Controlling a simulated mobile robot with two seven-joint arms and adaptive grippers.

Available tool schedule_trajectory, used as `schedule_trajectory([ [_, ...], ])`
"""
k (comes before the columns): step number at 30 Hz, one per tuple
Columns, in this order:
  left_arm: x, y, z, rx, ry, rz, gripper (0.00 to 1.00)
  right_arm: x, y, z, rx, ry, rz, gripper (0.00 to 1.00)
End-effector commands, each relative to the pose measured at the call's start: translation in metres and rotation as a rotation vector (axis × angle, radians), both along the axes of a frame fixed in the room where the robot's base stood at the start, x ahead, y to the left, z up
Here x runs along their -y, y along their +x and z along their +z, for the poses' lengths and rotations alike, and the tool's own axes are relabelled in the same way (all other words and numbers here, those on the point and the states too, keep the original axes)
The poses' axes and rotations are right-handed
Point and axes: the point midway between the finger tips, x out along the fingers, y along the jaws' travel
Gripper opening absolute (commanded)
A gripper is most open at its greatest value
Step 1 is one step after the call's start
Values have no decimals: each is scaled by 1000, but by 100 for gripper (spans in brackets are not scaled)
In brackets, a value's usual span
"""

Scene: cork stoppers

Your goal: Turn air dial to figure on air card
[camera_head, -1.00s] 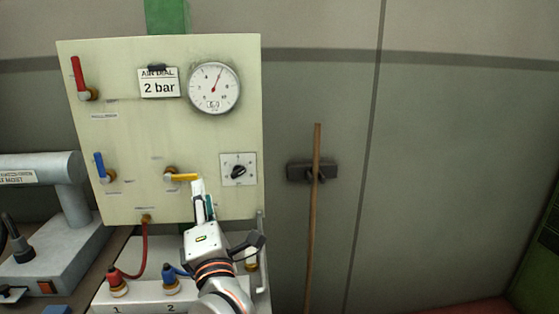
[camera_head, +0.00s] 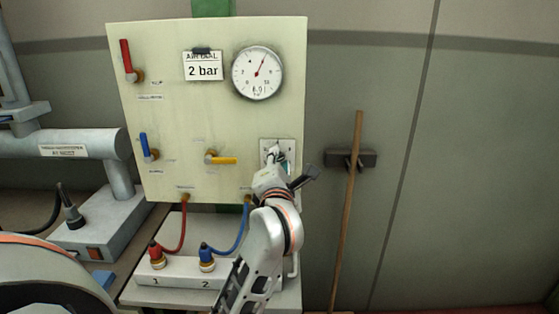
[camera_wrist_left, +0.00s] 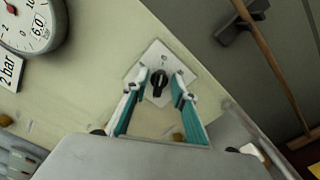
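The air card (camera_head: 203,73) hangs at the top of the cream panel and reads "AIR DIAL 2 bar". The air dial, a black knob (camera_wrist_left: 159,78) on a white square plate (camera_wrist_left: 152,57), is at the panel's lower right. In the head view my left gripper (camera_head: 276,156) covers most of the knob and part of its plate (camera_head: 290,147). In the left wrist view my left gripper (camera_wrist_left: 160,87) is open, with a teal-lined finger on each side of the knob and gaps between. I cannot tell which figure the knob points to. My right gripper is out of view.
A round gauge (camera_head: 257,73) sits right of the card. Red (camera_head: 126,56), blue (camera_head: 145,146) and yellow (camera_head: 222,160) levers are on the panel. Hoses run below to a white block (camera_head: 180,271). A wooden stick (camera_head: 349,200) stands at a wall bracket to the right.

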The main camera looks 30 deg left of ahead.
Motion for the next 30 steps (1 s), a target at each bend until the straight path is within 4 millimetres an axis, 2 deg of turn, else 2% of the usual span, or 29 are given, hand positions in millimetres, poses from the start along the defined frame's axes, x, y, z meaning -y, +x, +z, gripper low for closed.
schedule_trajectory([
  [8, -1, 1, 0, 0, 0, 0, 26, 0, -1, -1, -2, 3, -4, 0],
  [11, -1, 1, 0, 0, 0, 0, 0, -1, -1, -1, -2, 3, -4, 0],
  [23, -1, 1, 0, 23, -35, 1, 0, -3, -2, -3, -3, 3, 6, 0],
  [30, -1, 1, 0, 97, -157, -1, 0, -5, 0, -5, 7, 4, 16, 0],
])
